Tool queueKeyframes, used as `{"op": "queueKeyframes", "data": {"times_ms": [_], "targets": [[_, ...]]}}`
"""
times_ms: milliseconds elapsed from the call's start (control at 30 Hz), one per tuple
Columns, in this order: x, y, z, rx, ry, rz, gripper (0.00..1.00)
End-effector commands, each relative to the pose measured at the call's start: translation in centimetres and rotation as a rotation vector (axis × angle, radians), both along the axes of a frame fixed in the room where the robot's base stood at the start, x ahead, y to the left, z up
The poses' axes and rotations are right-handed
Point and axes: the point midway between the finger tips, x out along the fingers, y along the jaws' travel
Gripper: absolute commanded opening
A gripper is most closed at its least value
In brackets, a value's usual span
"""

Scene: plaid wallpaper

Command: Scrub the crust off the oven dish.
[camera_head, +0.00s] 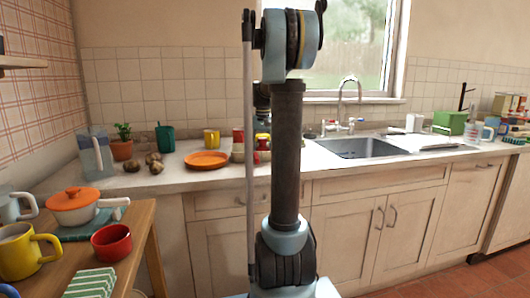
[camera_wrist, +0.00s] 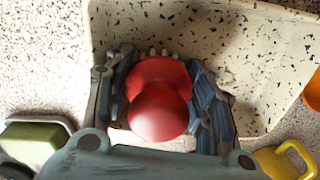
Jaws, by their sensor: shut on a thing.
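In the wrist view, my gripper (camera_wrist: 160,112) is shut on a red scrub brush (camera_wrist: 158,110) with a round knob and pale bristles showing at its far edge. The brush is over the cream oven dish (camera_wrist: 268,62), whose inside carries scattered dark flecks of crust. The near part of the dish is hidden by my gripper, and I cannot tell whether the bristles touch the dish. In the head view my own arm hides my gripper and most of that spot on the counter.
A green sponge (camera_wrist: 30,142) in a holder lies left of my gripper and a yellow mug (camera_wrist: 285,160) lies right. An orange plate (camera_head: 206,159) is on the counter (camera_head: 180,181). The sink (camera_head: 360,147) is farther right. A wooden table (camera_head: 135,225) with mugs stands at left.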

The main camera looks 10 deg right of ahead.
Motion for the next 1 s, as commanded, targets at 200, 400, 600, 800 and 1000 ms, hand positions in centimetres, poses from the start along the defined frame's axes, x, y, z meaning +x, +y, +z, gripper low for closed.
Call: {"op": "queueKeyframes", "data": {"times_ms": [200, 400, 600, 800, 1000], "targets": [[0.1, 1.6, 0.0, 0.004, -0.001, 0.003, 0.31], [0.2, 2.1, 0.1, 0.004, -0.001, 0.002, 0.31], [0.3, 3.4, 0.2, 0.003, -0.001, 0.003, 0.31], [0.5, 4.6, 0.3, 0.003, -0.001, 0.002, 0.31], [0.5, 5.1, 0.3, 0.002, 0.000, 0.002, 0.31]]}}
